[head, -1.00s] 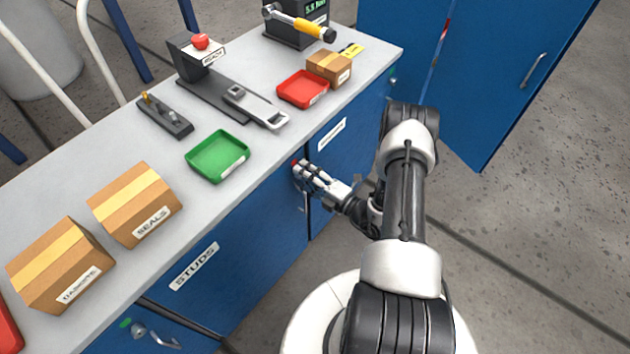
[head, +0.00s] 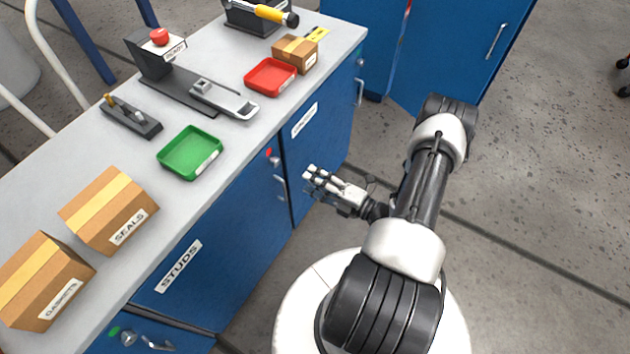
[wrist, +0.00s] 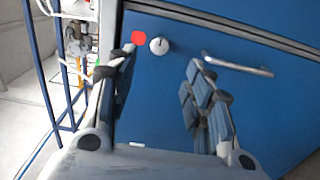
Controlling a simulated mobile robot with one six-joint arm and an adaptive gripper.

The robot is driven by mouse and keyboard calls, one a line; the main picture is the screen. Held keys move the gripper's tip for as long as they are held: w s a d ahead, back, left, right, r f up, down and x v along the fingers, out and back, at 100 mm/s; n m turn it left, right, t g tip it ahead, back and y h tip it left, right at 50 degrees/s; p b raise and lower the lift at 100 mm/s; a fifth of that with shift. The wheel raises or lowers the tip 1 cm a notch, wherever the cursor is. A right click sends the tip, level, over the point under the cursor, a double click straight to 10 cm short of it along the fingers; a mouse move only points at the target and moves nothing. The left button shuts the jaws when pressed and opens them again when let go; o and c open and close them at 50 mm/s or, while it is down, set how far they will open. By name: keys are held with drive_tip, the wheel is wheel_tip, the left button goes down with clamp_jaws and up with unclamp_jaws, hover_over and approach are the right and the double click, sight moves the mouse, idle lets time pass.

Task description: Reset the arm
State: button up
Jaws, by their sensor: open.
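My gripper (head: 314,178) is open and empty. In the head view it hangs in front of the blue cabinet fronts under the workbench, apart from them. In the wrist view its two fingers (wrist: 160,85) stand wide apart, facing a blue cabinet door (wrist: 165,105). That door has a red mark (wrist: 138,38), a round silver lock or knob (wrist: 158,45) and a bar handle (wrist: 237,64). In the head view the same red mark (head: 269,153) and handle (head: 280,188) show just left of the gripper.
The grey workbench (head: 60,150) holds a green tray (head: 190,153), a red tray (head: 270,77), cardboard boxes (head: 110,212), a torque wrench-like tool (head: 262,12) and a fixture with a red button (head: 159,37). A blue cabinet (head: 455,45) stands behind.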

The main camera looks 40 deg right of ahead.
drive_tip(key=w+a+r+n+g+y, duration=0.2)
drive_tip(key=a+r+n+g+y, duration=0.75)
drive_tip(key=r+n, duration=0.8)
drive_tip(key=s+a+r+n+g+h, duration=0.85)
drive_tip(key=s+a+r+n, duration=0.3)
drive_tip(key=n, duration=0.85)
drive_tip(key=s+d+r+n+t+h, duration=0.2)
drive_tip(key=s+r+n+t+h, duration=0.3)
drive_tip(key=n, duration=0.7)
drive_tip(key=shift+s+d+r+n+t+h, duration=0.3)
drive_tip(key=shift+r+h, duration=0.25)
drive_tip(key=shift+h, duration=0.55)
